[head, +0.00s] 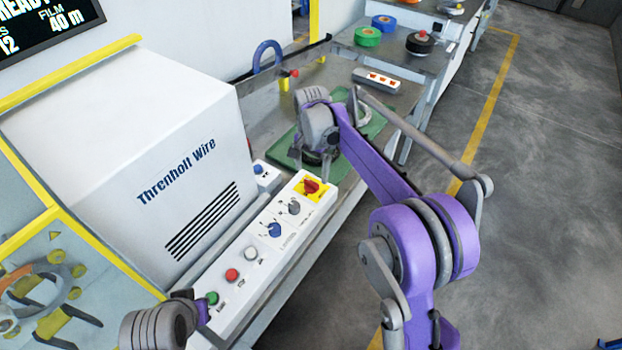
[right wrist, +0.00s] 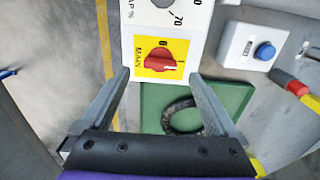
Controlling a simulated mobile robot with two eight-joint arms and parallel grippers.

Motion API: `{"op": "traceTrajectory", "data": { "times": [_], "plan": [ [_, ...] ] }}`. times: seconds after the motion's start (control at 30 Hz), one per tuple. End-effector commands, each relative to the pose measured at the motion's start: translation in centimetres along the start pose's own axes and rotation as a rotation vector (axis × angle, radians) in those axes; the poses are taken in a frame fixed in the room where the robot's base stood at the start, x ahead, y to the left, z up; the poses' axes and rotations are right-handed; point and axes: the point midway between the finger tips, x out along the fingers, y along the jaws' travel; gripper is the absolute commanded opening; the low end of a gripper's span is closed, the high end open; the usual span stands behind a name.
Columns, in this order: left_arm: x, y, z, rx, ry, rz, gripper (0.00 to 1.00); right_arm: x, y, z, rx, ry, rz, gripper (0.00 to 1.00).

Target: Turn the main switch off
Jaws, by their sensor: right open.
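The main switch (head: 312,186) is a red rotary knob on a yellow plate at the far end of the white control panel (head: 262,238). In the right wrist view the knob (right wrist: 159,60) lies between my fingertips in the picture, under the 0 mark, with its grip bar crosswise, seemingly toward the I mark. My right gripper (head: 311,160) is open and empty, close to the panel's far end. It also shows in the wrist view (right wrist: 158,76); I see no contact with the knob. My left gripper (head: 200,312) is at the lower left, its jaws unclear.
Other knobs, a red button (head: 232,275) and a green button (head: 211,298) line the panel. A small box with a blue button (right wrist: 264,51) stands beside it. A green mat (right wrist: 238,97) with a dark coil (right wrist: 181,115) lies beyond. The white machine (head: 130,150) rises left.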

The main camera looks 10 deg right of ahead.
Motion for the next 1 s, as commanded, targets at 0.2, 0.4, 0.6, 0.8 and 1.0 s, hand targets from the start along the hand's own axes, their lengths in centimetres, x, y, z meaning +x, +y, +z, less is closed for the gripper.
{"op": "traceTrajectory", "data": {
  "times": [0.2, 0.4, 0.6, 0.8, 1.0],
  "plan": [
    [0.1, 0.0, 0.1, 0.000, -0.001, 0.000, 0.00, 3.4, 0.0, 0.0, 0.000, 0.000, 0.000, 0.95],
    [0.1, 0.0, 0.1, 0.000, -0.001, 0.000, 0.00, 4.6, 0.0, 0.0, 0.000, 0.001, -0.001, 0.95],
    [0.1, 0.0, 0.1, 0.000, -0.001, 0.000, 0.00, 4.6, 0.0, 0.0, 0.000, 0.001, -0.001, 0.95],
    [0.1, 0.0, 0.1, 0.000, -0.001, 0.000, 0.00, 4.6, 0.0, 0.0, -0.001, 0.001, -0.001, 0.68],
    [0.1, 0.0, 0.1, 0.000, -0.001, 0.000, 0.00, 4.6, 0.0, 0.0, -0.001, 0.001, -0.001, 0.32]
  ]
}}
